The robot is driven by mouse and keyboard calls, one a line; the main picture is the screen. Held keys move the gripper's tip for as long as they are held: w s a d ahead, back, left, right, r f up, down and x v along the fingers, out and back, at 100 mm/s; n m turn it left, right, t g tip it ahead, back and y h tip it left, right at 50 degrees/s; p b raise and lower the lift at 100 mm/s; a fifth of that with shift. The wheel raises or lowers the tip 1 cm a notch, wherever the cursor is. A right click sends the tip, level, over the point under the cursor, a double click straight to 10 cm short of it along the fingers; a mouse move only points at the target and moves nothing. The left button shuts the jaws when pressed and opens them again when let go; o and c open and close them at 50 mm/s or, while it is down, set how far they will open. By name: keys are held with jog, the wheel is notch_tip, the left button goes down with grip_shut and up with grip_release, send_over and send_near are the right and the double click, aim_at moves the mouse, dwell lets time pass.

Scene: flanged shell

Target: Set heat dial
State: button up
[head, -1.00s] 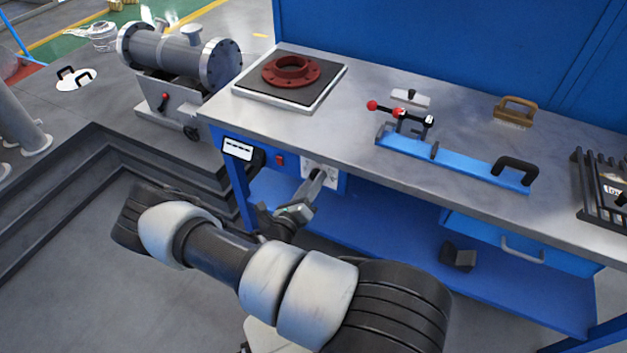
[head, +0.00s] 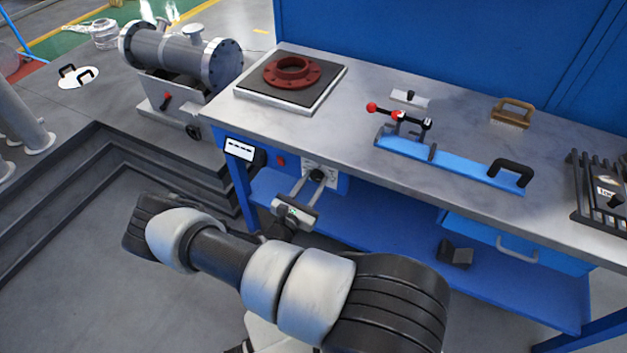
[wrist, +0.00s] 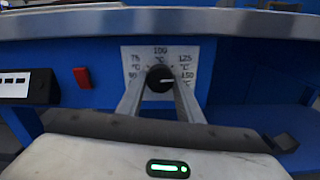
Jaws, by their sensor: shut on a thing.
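The heat dial is a black round knob (wrist: 159,78) on a white plate (wrist: 128,58) with temperature labels in °C, on the blue front panel under the bench top. In the head view the knob (head: 317,174) shows between my fingertips. My gripper (wrist: 158,88) is shut on the knob, one finger on each side. It also shows in the head view (head: 311,180), reaching up to the panel from below. A small light mark shows on the knob, but I cannot read its setting surely. The fingers hide the lower part of the plate.
A red switch (head: 281,160) and a display box (head: 240,150) sit left of the plate. Above is the hotplate (head: 270,98) with a red flange (head: 292,72). A blue toggle clamp fixture (head: 460,165) stands on the bench. The blue lower shelf (head: 370,230) runs underneath.

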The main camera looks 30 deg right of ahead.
jog(key=shift+a+m+p, duration=0.1)
jog(key=shift+m+p, duration=0.3)
jog(key=shift+m, duration=1.1)
jog(key=o, duration=1.1)
jog(key=shift+c, duration=0.2)
jog(key=v, duration=1.7)
jog(key=shift+s, duration=0.2)
jog(key=shift+a, duration=0.1)
